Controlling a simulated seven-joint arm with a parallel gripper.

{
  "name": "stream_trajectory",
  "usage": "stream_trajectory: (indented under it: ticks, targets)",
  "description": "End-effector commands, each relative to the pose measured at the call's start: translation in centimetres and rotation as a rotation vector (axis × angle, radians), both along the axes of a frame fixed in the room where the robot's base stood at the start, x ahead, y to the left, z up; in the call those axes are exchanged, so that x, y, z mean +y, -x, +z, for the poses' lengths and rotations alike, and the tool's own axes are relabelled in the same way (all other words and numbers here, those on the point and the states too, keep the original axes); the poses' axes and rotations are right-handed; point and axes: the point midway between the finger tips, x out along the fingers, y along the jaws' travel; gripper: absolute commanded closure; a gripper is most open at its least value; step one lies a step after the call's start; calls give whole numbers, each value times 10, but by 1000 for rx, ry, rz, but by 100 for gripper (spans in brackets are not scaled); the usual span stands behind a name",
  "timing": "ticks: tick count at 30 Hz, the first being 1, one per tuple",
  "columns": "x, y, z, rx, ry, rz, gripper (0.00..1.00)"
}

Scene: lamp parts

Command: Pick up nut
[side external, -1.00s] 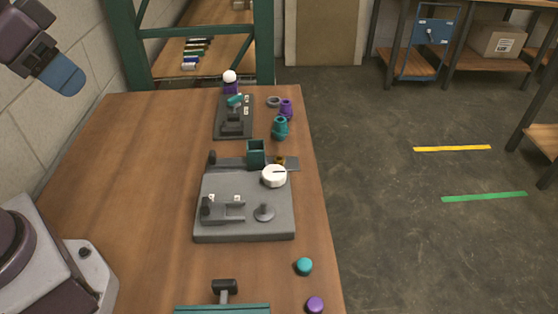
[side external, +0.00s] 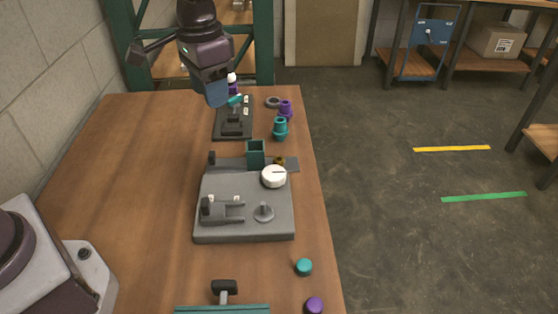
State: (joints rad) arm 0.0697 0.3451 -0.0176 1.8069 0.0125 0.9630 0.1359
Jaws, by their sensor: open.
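A small dark brass piece (side external: 279,161), which looks like the nut, sits on a grey strip behind the white round dial (side external: 274,176). It is too small to make out its shape. My gripper (side external: 217,94) has blue fingers and hangs above the far part of the table, to the left of and beyond the brass piece. It is open, and nothing shows between its fingers, which overlap in this view. It is well apart from the brass piece.
A grey fixture block (side external: 245,225) stands mid-table with a green square cup (side external: 255,153) behind it. A dark plate (side external: 225,129) lies farther back. Teal (side external: 280,128) and purple (side external: 286,108) parts stand along the right edge. The table's left side is clear.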

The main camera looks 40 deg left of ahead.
Motion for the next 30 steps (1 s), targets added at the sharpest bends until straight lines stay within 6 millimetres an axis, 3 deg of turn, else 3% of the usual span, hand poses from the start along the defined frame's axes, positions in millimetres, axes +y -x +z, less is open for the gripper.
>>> stream_trajectory:
  ticks: [3, 11, 14, 17, 18, 22, 30]
  targets:
    - [-9, -40, -41, 54, -2, -73, 55]
    - [-27, -111, -126, 101, 2, -259, 55]
    - [-31, -132, -135, 77, 2, -328, 55]
    - [-32, -151, -118, 25, -2, -384, 55]
    - [-32, -155, -113, 14, -4, -408, 55]
    - [-31, -151, -125, 31, -4, -449, 55]
    - [-31, -151, -175, 30, -3, -448, 55]
